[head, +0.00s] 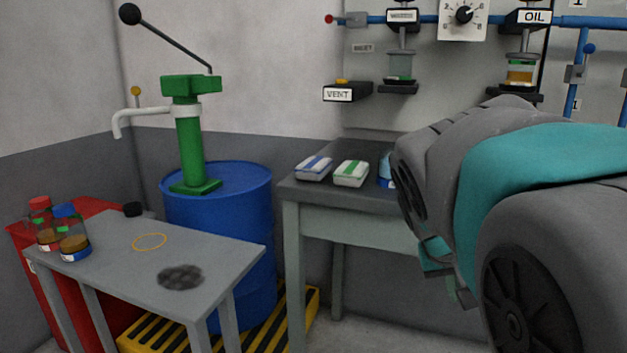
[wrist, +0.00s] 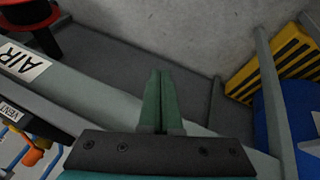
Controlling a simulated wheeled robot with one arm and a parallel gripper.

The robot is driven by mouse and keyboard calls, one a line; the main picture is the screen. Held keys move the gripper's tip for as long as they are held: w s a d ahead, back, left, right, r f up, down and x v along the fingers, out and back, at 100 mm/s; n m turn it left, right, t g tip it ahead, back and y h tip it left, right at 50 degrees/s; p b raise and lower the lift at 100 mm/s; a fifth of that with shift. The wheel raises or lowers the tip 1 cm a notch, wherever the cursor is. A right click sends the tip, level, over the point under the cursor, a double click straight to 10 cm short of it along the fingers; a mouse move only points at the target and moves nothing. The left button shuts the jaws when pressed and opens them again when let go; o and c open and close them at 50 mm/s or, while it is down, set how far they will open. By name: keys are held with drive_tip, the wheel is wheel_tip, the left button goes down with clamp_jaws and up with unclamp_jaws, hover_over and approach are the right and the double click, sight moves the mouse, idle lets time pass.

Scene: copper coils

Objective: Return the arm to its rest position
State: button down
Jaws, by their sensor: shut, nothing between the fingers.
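My grey and teal arm fills the right side of the head view. My gripper (head: 450,285) hangs at its lower end, in front of the workbench, partly hidden by the arm. In the wrist view my gripper (wrist: 159,100) shows two green fingers lying together, with nothing between them. The fingers point toward the floor and wall area, over the bench edge in that view.
A grey workbench (head: 300,190) carries two wrapped packs. A low table (head: 220,262) at left holds two bottles and a dark stain. A blue drum (head: 245,190) with a green pump (head: 188,145) stands behind it. A yellow-black pallet (head: 155,335) lies below.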

drive_tip(key=s+a+f+n+g+y, duration=0.1)
drive_tip(key=s+a+f+g+y, duration=0.1)
drive_tip(key=s+a+f, duration=0.2)
drive_tip(key=s+a+f+n+g+y+p, duration=0.1)
drive_tip(key=s+a+f+g+y, duration=0.1)
drive_tip(key=s+f, duration=0.9)
drive_tip(key=s+a+g, duration=0.1)
drive_tip(key=s, duration=0.6)
drive_tip(key=shift+s+a+y, duration=0.3)
drive_tip(key=shift+s+a, duration=0.05)
drive_tip(key=shift+s, duration=0.05)
drive_tip(key=shift+f, duration=0.1)
